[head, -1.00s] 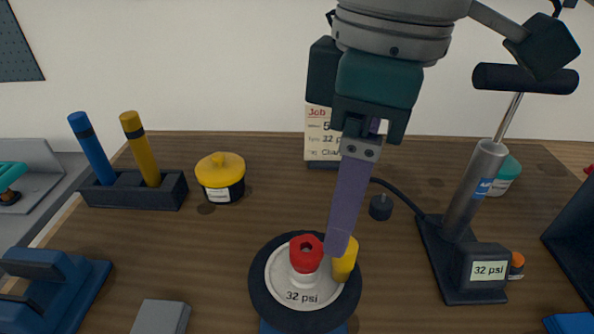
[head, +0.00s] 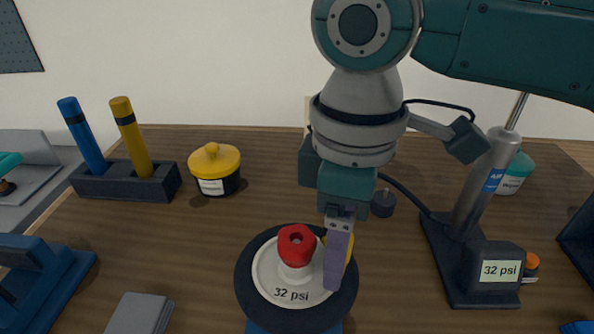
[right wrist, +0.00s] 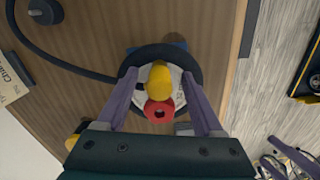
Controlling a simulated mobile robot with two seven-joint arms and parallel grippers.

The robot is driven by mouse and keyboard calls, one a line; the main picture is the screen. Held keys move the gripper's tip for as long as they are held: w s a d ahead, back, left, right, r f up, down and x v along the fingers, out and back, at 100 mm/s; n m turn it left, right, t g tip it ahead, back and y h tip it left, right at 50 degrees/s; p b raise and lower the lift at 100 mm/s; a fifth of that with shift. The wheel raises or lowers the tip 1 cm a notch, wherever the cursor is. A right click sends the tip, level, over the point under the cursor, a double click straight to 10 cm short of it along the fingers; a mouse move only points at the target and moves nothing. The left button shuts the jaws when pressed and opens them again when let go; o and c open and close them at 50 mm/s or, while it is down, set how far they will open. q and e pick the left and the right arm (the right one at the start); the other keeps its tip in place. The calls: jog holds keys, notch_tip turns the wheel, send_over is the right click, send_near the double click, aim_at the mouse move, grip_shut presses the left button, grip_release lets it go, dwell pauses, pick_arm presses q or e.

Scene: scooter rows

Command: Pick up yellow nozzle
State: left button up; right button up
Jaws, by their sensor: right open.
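The yellow nozzle (right wrist: 159,80) stands on a round pale dish marked "32 psi" (head: 291,295) with a wide black rim. A red nozzle on a white base (head: 297,247) is right beside it. My right gripper (right wrist: 159,76) is open, with its purple fingers reaching down on either side of the yellow nozzle. A gap shows on both sides in the right wrist view. In the head view a finger hides most of the yellow nozzle (head: 348,247). My left gripper does not show clearly in either view.
A pump with a gauge (head: 499,271) stands at the right, its black hose curving behind my gripper. A yellow-lidded pot (head: 215,170) and a dark rack (head: 127,184) with blue and yellow sticks are at the left. Wood between rack and dish is clear.

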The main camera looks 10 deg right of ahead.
jog(key=shift+f, duration=0.1)
jog(key=shift+c, duration=0.3)
grip_shut()
